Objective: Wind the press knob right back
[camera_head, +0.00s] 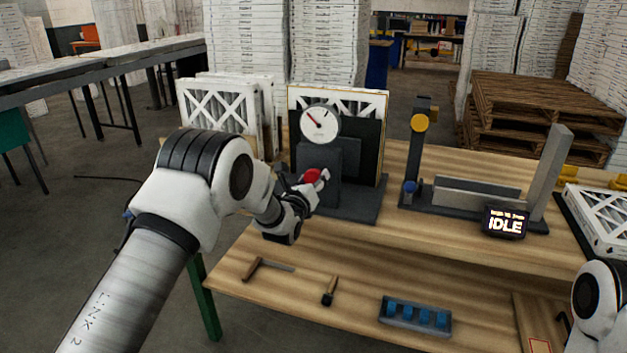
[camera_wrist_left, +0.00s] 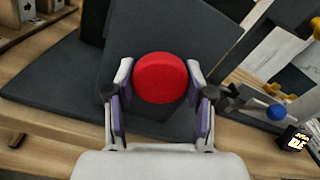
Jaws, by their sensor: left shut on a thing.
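The press knob is a red round knob (camera_head: 312,176) on the front of the dark grey press (camera_head: 320,160), below a white dial gauge (camera_head: 320,122) with a red needle pointing to the upper left. In the left wrist view the red knob (camera_wrist_left: 160,78) sits between the two fingers. My left gripper (camera_head: 316,182) is shut on the knob; it also shows in the left wrist view (camera_wrist_left: 160,88), one finger at each side. My right gripper is out of view; only part of my right arm shows at the lower right.
A hammer (camera_head: 268,268), a brush (camera_head: 329,291) and a tray of blue pieces (camera_head: 385,320) lie on the lower shelf.

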